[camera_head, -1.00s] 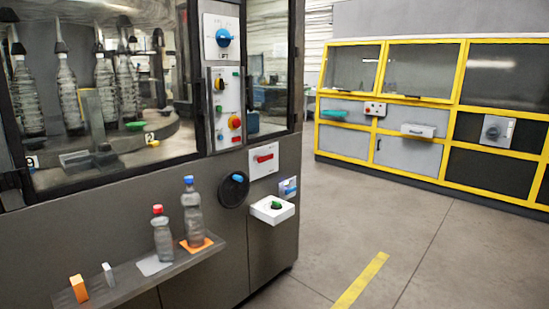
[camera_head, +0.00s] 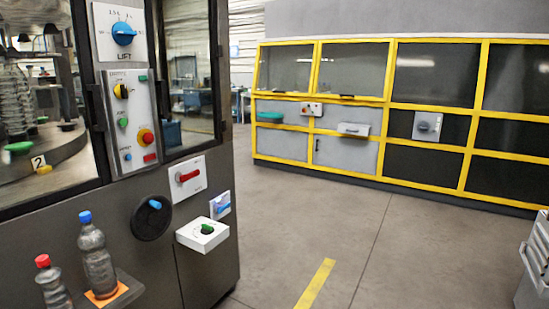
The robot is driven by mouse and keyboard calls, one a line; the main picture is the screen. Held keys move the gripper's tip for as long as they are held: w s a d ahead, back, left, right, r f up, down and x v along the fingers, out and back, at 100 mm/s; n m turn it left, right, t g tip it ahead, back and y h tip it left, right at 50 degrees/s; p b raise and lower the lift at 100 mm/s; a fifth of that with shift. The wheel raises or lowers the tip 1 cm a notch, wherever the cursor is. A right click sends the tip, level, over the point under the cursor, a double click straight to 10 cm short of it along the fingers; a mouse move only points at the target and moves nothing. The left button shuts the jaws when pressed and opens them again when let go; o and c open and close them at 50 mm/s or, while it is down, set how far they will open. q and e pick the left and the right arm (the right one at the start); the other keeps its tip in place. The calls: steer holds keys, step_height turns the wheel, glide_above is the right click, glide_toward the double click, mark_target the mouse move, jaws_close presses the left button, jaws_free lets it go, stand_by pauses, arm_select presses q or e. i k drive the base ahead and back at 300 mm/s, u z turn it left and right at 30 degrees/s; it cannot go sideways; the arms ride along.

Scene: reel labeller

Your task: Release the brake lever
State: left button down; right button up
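No label naming a brake lever is readable. A red handle (camera_head: 188,175) lies about level on a white plate on the machine's dark front, right of centre of that panel. A smaller blue handle (camera_head: 222,208) sits on a pale blue-white plate below and right of it. I cannot tell which of these is the brake lever. A black handwheel (camera_head: 151,220) with a blue knob is to their left. A white box with a green knob (camera_head: 206,229) juts out below. Neither of my grippers is in view.
A shelf at lower left holds a blue-capped bottle (camera_head: 97,258) and a red-capped bottle (camera_head: 53,284). A control panel (camera_head: 133,120) with knobs is above, under a blue lift dial (camera_head: 123,34). A yellow-framed cabinet (camera_head: 385,105) stands behind. Open floor (camera_head: 300,220) lies between.

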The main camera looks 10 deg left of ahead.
mark_target(180, 177)
steer(key=z, duration=0.75)
steer(key=i, duration=2.25)
steer(key=u, duration=0.6)
steer(key=i, duration=1.3)
steer(key=u, duration=1.6)
steer(key=i, duration=0.4)
steer(key=u, duration=0.35)
